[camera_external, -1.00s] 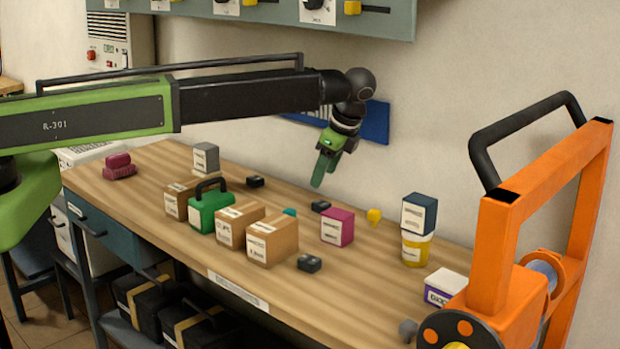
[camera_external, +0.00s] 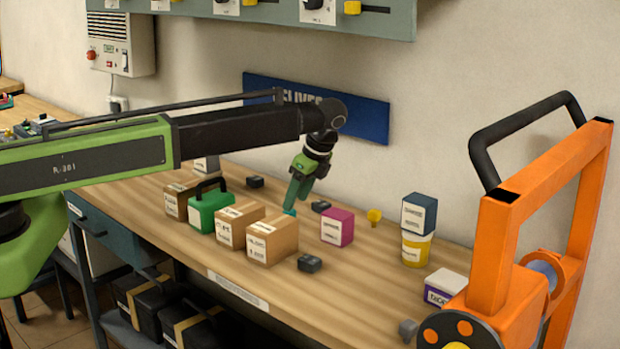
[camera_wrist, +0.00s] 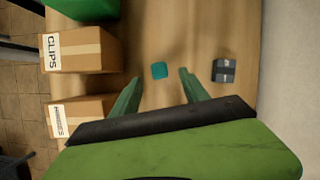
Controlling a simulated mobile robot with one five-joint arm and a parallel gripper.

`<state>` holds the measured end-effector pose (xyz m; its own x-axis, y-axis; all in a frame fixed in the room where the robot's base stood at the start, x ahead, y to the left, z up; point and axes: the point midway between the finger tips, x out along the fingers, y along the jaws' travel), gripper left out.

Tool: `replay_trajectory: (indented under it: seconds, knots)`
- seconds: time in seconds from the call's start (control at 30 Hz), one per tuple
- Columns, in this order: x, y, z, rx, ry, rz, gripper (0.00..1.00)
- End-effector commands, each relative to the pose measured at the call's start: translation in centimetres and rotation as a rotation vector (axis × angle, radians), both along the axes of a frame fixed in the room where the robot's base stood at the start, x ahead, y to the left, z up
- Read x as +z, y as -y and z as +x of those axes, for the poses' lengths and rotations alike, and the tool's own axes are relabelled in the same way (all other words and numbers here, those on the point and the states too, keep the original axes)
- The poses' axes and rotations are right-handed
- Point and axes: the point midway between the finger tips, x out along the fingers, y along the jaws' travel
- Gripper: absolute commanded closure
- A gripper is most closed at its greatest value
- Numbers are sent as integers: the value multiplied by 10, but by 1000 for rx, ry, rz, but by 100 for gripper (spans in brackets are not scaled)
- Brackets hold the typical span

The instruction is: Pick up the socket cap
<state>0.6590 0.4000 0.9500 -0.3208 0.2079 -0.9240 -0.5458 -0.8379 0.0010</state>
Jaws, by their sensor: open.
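A small teal piece, taken to be the socket cap (camera_external: 288,212), lies on the wooden bench just right of the cardboard boxes. In the wrist view the socket cap (camera_wrist: 159,71) shows whole, between and slightly beyond the two green fingertips. My gripper (camera_external: 293,203) points down, tilted, just above it in the external view, where a fingertip partly covers it. In the wrist view my gripper (camera_wrist: 158,77) is open, with nothing held between its fingers.
Cardboard boxes (camera_external: 272,243) stand close on the left, with a green case (camera_external: 209,212) beside them. A small dark block (camera_external: 320,206) lies just right of the cap; it shows in the wrist view (camera_wrist: 224,71). A magenta box (camera_external: 337,227) stands further right.

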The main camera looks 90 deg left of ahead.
Motion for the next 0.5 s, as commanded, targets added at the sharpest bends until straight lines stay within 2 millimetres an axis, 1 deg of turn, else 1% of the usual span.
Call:
replay_trajectory:
  seconds: [0.03, 0.13, 0.23, 0.4, 0.5]
  knots:
    - [-6, -1, -2, 0, 0, 0, 47]
    - [-4, -1, -2, 0, 1, 1, 47]
    - [-11, -2, -3, 0, 1, 1, 47]
    - [-40, -6, -11, 1, 1, 1, 47]
    - [-53, -9, -16, 0, 1, 1, 47]
